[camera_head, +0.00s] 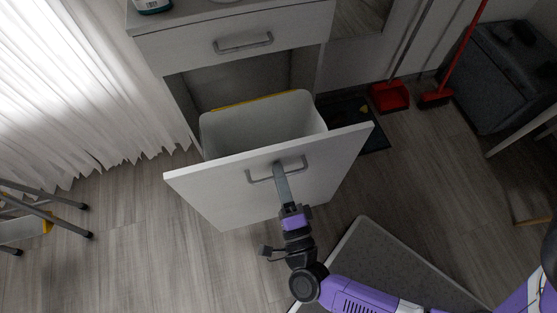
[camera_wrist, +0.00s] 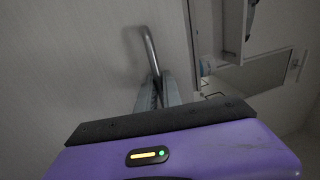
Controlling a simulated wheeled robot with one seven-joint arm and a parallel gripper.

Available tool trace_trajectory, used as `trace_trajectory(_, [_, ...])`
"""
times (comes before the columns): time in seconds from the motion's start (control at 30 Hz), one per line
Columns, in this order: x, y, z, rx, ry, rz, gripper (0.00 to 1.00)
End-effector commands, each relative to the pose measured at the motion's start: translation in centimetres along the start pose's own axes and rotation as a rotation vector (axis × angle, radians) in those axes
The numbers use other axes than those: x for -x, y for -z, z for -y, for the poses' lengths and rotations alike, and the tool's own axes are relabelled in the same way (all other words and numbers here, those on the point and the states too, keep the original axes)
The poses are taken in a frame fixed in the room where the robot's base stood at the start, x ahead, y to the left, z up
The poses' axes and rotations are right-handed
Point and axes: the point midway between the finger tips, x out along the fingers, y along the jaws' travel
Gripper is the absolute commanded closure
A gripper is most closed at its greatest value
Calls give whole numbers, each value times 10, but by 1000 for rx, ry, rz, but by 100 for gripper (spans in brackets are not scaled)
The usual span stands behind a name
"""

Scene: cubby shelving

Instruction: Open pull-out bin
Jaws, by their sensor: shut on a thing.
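The pull-out bin's white front panel (camera_head: 230,197) stands well out from the cabinet in the head view. Behind it the pale bin (camera_head: 262,122) shows, with yellow along its back rim. The panel's grey bar handle (camera_head: 257,180) is near its top edge. My gripper (camera_head: 279,170) is shut on this handle. In the wrist view the handle (camera_wrist: 151,50) runs up from between my gripper's fingers (camera_wrist: 158,88). The inside bottom of the bin is not clear.
A closed drawer (camera_head: 205,54) with its own handle is above the bin opening. A white curtain (camera_head: 80,90) and a folding metal rack (camera_head: 40,205) are at left. A red dustpan (camera_head: 390,96), broom and dark grey box (camera_head: 510,70) stand at right. Floor left of the panel is clear.

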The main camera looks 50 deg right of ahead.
Motion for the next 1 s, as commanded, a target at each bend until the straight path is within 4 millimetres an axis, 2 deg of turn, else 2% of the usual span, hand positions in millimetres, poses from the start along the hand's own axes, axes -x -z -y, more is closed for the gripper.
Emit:
trace_trajectory(0.13, [1,-1,-1,0,-3,3,100])
trace_trajectory(0.17, [1,-1,-1,0,-3,3,88])
trace_trajectory(0.2, [0,-1,-1,0,-3,3,81])
trace_trajectory(0.57, [3,0,-1,0,-2,2,81])
trace_trajectory(0.67, [13,0,-1,1,-3,3,81])
trace_trajectory(1.0, [66,0,-2,0,-4,2,81])
